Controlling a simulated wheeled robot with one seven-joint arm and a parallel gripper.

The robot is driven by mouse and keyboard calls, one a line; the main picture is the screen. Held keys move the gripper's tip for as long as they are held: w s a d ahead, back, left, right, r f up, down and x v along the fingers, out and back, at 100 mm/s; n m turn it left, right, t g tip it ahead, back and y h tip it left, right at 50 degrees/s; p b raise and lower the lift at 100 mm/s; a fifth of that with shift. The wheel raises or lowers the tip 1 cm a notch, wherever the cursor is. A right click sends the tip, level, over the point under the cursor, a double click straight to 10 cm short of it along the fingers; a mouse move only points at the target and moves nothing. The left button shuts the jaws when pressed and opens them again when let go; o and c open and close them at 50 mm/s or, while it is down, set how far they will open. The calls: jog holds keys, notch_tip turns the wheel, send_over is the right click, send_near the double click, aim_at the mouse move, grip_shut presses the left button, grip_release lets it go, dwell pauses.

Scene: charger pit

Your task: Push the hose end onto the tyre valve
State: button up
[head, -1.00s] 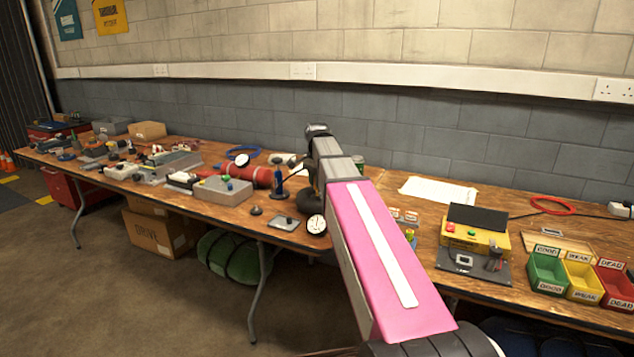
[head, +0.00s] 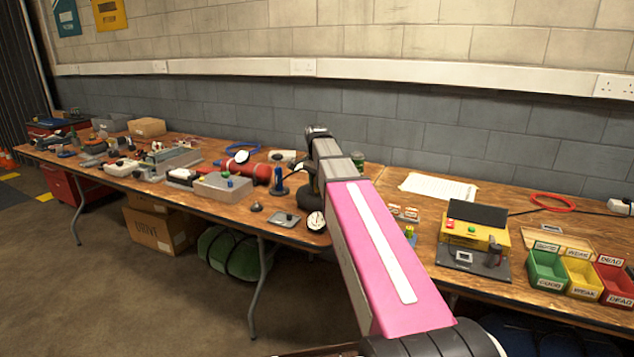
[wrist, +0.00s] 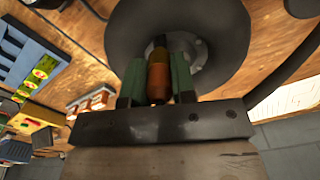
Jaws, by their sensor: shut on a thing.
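My gripper (wrist: 157,72) is shut on the hose end (wrist: 158,78), a short orange-brown fitting with a darker tip, held between two green fingers in the wrist view. The tyre (wrist: 125,40) is a dark grey ring with a lighter hub (wrist: 190,50) just beyond the fingers. The hose end points toward the hub area and overlaps the tyre in the picture. I cannot make out the valve apart from the fitting's dark tip, nor whether they touch. In the head view my pink arm hides the gripper and most of the tyre.
A round gauge (head: 316,221) lies near the table's front edge. A yellow tester (head: 470,234) and green, yellow and red bins (head: 547,270) stand to the right. A red cylinder (head: 247,172) and grey box (head: 222,188) are to the left. White paper (head: 438,187) lies behind.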

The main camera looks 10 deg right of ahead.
jog(key=shift+f, duration=0.45)
jog(key=o, duration=1)
jog(key=shift+r, duration=0.1)
notch_tip(320, 180, up, 11)
jog(key=shift+f, duration=0.2)
